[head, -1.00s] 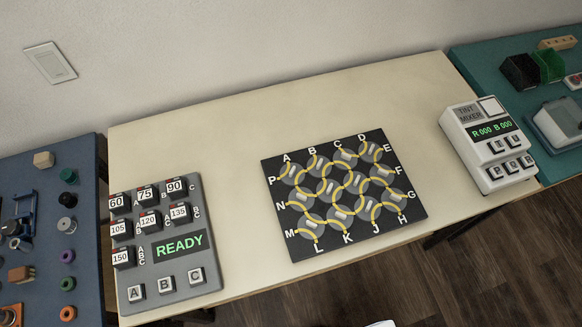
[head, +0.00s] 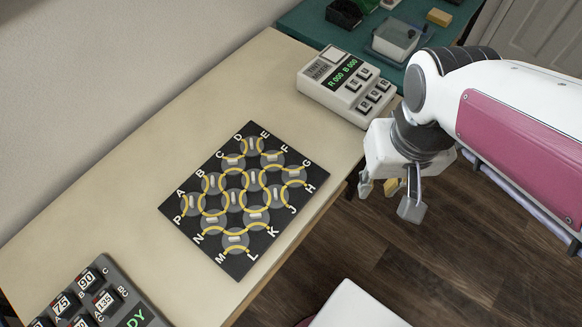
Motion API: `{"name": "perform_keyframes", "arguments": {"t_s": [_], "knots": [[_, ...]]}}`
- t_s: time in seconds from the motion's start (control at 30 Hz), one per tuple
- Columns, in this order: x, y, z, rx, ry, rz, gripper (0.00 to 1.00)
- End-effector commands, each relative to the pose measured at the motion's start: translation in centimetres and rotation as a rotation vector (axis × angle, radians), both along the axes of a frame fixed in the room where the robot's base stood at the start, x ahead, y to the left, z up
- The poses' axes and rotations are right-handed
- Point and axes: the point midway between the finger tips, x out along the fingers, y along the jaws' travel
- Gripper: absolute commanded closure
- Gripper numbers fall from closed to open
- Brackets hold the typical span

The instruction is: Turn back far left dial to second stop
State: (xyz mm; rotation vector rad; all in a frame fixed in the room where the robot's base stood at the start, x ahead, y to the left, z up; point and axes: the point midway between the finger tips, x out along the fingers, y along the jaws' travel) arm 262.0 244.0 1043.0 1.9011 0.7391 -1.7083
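A black board (head: 258,266) with letters around its edge lies on the pale table. It bears several round grey dials with pale grips, crossed by curved yellow tracks. The dial at the A and P corner (head: 192,204) is the leftmost in the head view. In the head view, my gripper (head: 389,197) hangs to the right of the board, beyond the table's front edge, pointing down over the floor. Its fingers are spread apart, clear of every dial. A small yellowish patch shows between the fingers; I cannot tell what it is.
The white tint mixer (head: 338,101) stands at the table's far right end. A grey READY panel (head: 112,274) with number keys is partly cut off at lower left. A teal table (head: 300,27) with boxes lies beyond. The pale table (head: 150,140) is clear behind the board.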

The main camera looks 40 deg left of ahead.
Motion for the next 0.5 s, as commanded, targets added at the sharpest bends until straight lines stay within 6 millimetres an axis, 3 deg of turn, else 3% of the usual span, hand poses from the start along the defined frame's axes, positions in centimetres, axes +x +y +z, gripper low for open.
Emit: {"name": "perform_keyframes", "arguments": {"t_s": [0.5], "knots": [[-4.2, 12.1, -4.8, -0.078, 0.065, 0.185, 0.77]]}}
